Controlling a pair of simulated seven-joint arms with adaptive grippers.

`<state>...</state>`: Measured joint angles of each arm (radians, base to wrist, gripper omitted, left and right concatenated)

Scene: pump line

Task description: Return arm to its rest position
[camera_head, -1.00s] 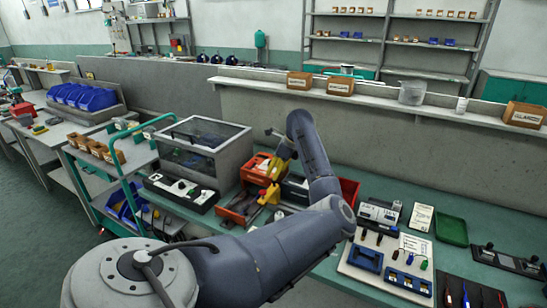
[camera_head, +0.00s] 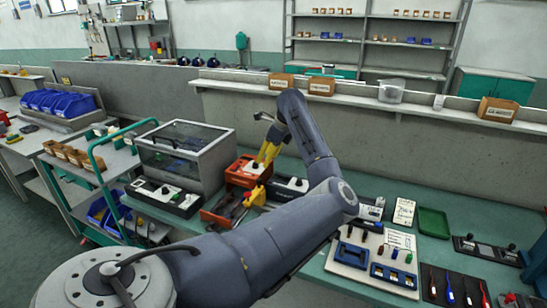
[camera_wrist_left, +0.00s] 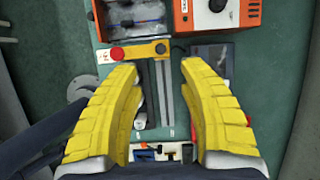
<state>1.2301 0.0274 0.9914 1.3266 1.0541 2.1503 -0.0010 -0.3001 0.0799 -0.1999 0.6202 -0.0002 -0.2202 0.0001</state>
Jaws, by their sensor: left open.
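My left gripper (camera_head: 267,153) shows in the camera_head view as yellow fingers at the end of my grey-blue arm, over the back of the green workbench (camera_head: 315,273). In the left wrist view my left gripper (camera_wrist_left: 160,100) has its two yellow fingers spread well apart. Nothing is held between them. The bench top lies below, with dark metal rails (camera_wrist_left: 155,95) visible through the gap. My arm partly hides the middle of the bench. My right gripper is not in view.
A clear-lidded grey case (camera_head: 183,157) stands left of my gripper. An orange unit (camera_head: 243,171) and a yellow object (camera_head: 256,196) are close below it. A tool board (camera_head: 375,262) and green tray (camera_head: 433,222) are to the right. A grey partition (camera_head: 400,145) stands behind.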

